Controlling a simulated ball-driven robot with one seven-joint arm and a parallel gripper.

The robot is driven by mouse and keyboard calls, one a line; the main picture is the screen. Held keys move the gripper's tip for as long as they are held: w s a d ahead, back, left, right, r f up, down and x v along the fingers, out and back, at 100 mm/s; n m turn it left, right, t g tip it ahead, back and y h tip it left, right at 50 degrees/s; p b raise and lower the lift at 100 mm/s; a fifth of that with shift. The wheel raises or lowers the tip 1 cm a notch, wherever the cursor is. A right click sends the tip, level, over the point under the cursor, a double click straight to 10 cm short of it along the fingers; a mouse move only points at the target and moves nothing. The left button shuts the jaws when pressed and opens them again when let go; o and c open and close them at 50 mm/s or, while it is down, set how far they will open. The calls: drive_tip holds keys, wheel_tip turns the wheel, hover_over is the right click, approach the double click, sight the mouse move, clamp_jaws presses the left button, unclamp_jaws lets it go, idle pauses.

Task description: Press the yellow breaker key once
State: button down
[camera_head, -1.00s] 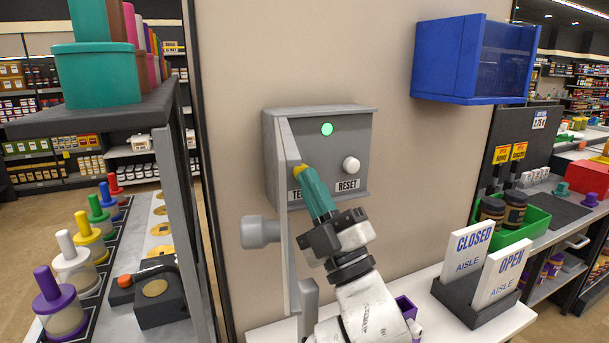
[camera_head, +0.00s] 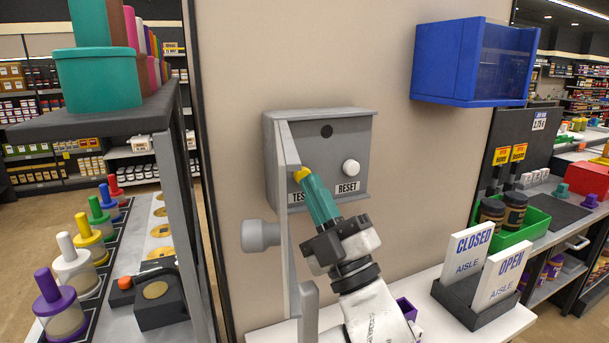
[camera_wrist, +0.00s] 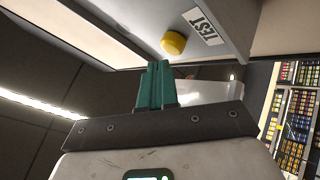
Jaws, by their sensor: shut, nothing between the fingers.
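The yellow breaker key (camera_head: 301,174) is a small round button on the grey breaker box (camera_head: 330,150), above a TEST label. It also shows in the wrist view (camera_wrist: 173,43), standing out from the panel. My gripper (camera_head: 310,181) is shut and empty, its teal fingers pointing up at the key from below. In the wrist view the fingertips (camera_wrist: 158,66) show just below the key, with what looks like a small gap. The round lamp (camera_head: 327,131) on the box is dark. A white RESET button (camera_head: 351,167) is to the right of the key.
A grey side plate (camera_head: 287,150) with a knob (camera_head: 260,235) stands just left of the key. A blue bin (camera_head: 470,62) hangs at the upper right. CLOSED and OPEN signs (camera_head: 483,270) stand on the white table at lower right.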

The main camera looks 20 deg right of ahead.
drive_tip(key=shift+s, duration=0.25)
drive_tip(key=shift+s+p, duration=0.6)
drive_tip(key=shift+s, duration=1.85)
